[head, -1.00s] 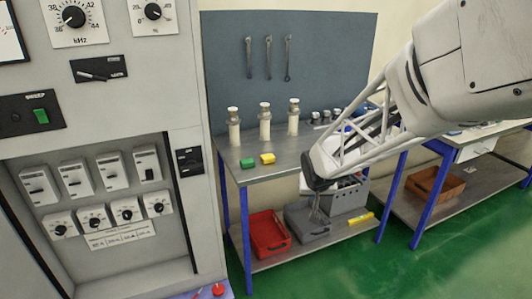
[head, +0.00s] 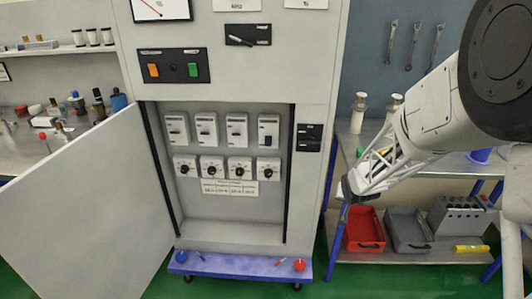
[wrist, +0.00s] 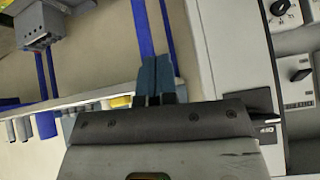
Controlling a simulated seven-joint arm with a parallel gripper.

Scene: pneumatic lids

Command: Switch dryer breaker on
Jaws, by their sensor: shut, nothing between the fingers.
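The grey cabinet (head: 270,85) stands open and has a row of white breakers in its recess. They are the left one (head: 177,129), two middle ones (head: 206,130) (head: 237,130) and the right one (head: 268,131). The right breaker's dark handle looks different from the others. The labels are too small to read, so I cannot tell which is the dryer breaker. My gripper (head: 345,208) is shut and empty, right of the cabinet and apart from the breakers. Its fingers show together in the wrist view (wrist: 155,75), with one breaker (wrist: 297,76) at the right.
The cabinet door (head: 80,205) is swung open to the left. A row of round knobs (head: 212,168) sits below the breakers. A blue base (head: 240,266) juts out at the cabinet's foot. A workbench with a red bin (head: 364,230) stands to the right.

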